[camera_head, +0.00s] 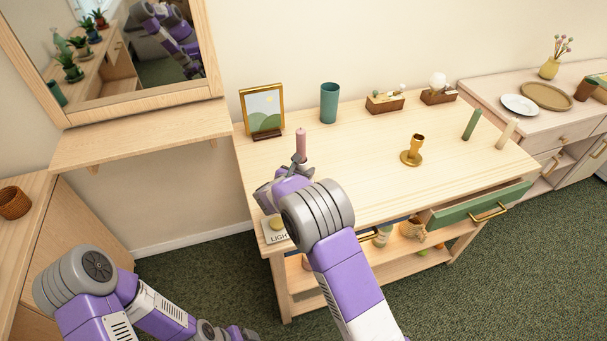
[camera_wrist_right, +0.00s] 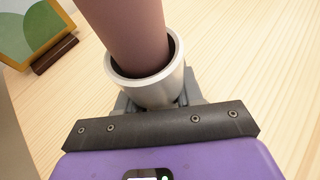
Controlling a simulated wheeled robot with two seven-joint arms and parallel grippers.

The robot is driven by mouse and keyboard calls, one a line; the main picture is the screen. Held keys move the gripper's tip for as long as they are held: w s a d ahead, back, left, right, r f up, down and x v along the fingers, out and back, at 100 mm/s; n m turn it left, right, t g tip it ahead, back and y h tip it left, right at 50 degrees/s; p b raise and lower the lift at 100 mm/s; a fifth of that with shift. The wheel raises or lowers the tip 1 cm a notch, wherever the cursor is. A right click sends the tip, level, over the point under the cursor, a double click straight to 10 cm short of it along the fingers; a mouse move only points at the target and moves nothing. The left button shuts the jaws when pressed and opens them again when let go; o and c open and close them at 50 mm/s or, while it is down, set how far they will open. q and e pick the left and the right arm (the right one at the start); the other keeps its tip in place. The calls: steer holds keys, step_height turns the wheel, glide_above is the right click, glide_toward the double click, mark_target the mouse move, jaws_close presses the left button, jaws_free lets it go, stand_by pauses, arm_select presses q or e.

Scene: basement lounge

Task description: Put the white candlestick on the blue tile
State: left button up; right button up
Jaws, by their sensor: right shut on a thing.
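A pale silver-white candlestick cup (camera_wrist_right: 150,88) fills the middle of the right wrist view, with a pink candle (camera_wrist_right: 130,35) standing in it. The candle (camera_head: 300,142) also shows in the head view, upright above the left part of the table. My right gripper (camera_head: 297,168) is shut on the candlestick; its fingers are mostly hidden behind the cup in the wrist view. I cannot tell whether the candlestick's base touches the table. I see no blue tile; my right arm hides part of the tabletop. My left gripper (camera_head: 235,333) is low at the bottom edge, its jaws unclear.
The wooden table (camera_head: 355,150) bears a picture frame (camera_head: 263,110), a teal cup (camera_head: 329,103), two wooden boxes, a gold candlestick (camera_head: 413,152), a green candle (camera_head: 472,124) and a cream candle (camera_head: 507,134). A green drawer (camera_head: 480,205) stands open at the front. The table's middle is clear.

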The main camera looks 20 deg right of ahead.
steer(key=shift+f, duration=0.2)
steer(key=o, duration=0.7)
steer(key=shift+f, duration=0.15)
steer(key=o, duration=0.4)
steer(key=shift+r, duration=0.2)
steer(key=p+v, duration=0.2)
steer(key=v, duration=1)
